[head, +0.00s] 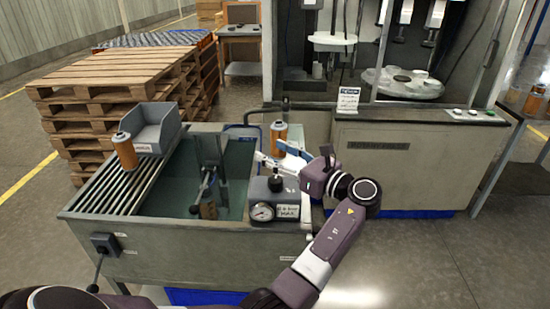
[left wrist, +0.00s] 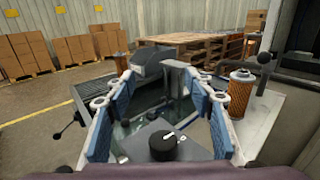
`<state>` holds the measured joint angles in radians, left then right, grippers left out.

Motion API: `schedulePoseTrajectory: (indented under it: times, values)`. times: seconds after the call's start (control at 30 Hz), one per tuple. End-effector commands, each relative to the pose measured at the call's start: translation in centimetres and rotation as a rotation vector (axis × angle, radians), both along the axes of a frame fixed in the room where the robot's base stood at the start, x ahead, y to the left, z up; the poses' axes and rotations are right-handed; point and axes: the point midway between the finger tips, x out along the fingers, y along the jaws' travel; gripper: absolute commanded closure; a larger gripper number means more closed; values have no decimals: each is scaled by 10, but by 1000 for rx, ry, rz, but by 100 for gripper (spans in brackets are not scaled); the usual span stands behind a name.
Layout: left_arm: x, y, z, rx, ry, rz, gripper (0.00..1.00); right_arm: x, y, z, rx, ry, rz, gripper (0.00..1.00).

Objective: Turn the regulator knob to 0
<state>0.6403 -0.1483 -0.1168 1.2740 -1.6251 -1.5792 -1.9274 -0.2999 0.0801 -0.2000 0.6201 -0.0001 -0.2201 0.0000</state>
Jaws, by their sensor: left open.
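The regulator is a grey box (head: 288,197) on the right front corner of the wash tank, with a round gauge (head: 262,212) and a small label on its front. Its black knob (head: 276,184) stands on top. In the left wrist view the knob (left wrist: 163,147) shows a white pointer mark slanting up and right; no scale figures are readable. My left gripper (head: 272,158) is open and empty, above and behind the knob in the head view. In the left wrist view its blue-padded fingers (left wrist: 160,78) are spread, with the knob low between them, apart from both. My right gripper is not in view.
An orange cartridge (head: 278,138) stands close behind my left gripper. Another cartridge (head: 124,152) and a grey bin (head: 152,128) are on the tank's slatted left side. A tap-like fixture (head: 207,165) rises inside the tank (head: 165,250). Pallets (head: 120,85) stand behind.

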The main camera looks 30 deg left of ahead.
Motion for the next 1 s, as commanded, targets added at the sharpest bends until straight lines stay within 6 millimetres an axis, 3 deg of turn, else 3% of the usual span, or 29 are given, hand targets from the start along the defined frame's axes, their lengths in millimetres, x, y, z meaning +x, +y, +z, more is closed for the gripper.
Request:
schedulePoseTrajectory:
  times: [0.27,0.5,0.8,1.0]
  values:
    - [-1,2,-6,12,2,-33,51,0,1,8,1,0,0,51]
    - [-11,5,-42,67,-1,-275,51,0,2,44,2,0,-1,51]
    - [-39,-21,-83,52,-2,-600,51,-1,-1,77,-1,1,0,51]
    - [-59,-41,-98,15,0,-746,51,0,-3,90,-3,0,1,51]
